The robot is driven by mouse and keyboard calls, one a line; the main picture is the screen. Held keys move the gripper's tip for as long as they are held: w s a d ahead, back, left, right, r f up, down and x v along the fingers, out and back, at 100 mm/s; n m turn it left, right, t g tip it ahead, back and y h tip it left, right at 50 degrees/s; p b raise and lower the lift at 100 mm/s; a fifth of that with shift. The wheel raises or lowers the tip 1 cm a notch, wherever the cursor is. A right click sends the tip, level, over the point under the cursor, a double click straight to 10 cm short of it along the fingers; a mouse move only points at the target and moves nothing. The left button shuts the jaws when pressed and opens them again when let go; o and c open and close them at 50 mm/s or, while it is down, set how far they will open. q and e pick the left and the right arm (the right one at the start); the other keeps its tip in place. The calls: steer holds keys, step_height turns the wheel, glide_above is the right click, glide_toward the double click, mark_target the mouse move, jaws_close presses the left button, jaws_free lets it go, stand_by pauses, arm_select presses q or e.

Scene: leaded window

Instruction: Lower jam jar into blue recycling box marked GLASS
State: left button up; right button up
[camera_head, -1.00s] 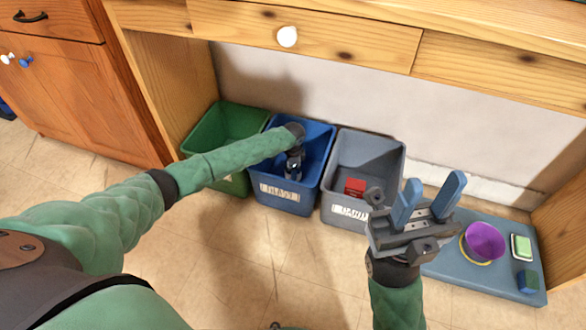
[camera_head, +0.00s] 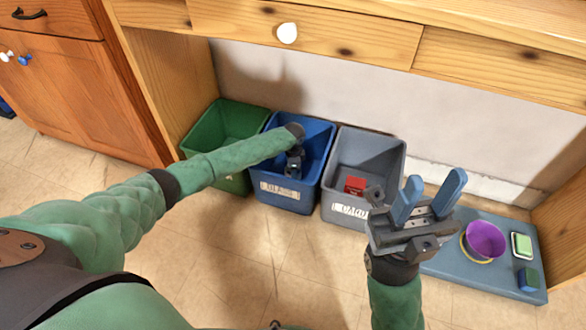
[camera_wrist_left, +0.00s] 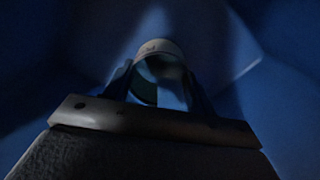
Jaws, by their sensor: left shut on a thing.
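The blue box (camera_head: 280,194) stands on the floor under the wooden bench, with a white label on its front too blurred to read. My left arm reaches down into it, and my left gripper (camera_head: 293,168) is inside, its fingertips mostly hidden in the head view. In the left wrist view the left gripper (camera_wrist_left: 160,95) is shut on the jam jar (camera_wrist_left: 158,66), a dim glassy shape with a pale end, with blue walls around it. Whether the jar touches the floor of the box I cannot tell. My right gripper (camera_head: 430,205) is open and empty, blue fingers pointing up.
A green box (camera_head: 222,122) stands left of the blue box. A grey box (camera_head: 365,148) with a red item (camera_head: 355,185) inside stands right. The front floor is clear.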

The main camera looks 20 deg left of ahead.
arm_select(q)
steer(key=shift+f+b, duration=0.3)
steer(key=shift+f, duration=0.55)
stand_by(0.5)
steer(key=o, duration=1.1)
steer(key=shift+o, duration=0.2)
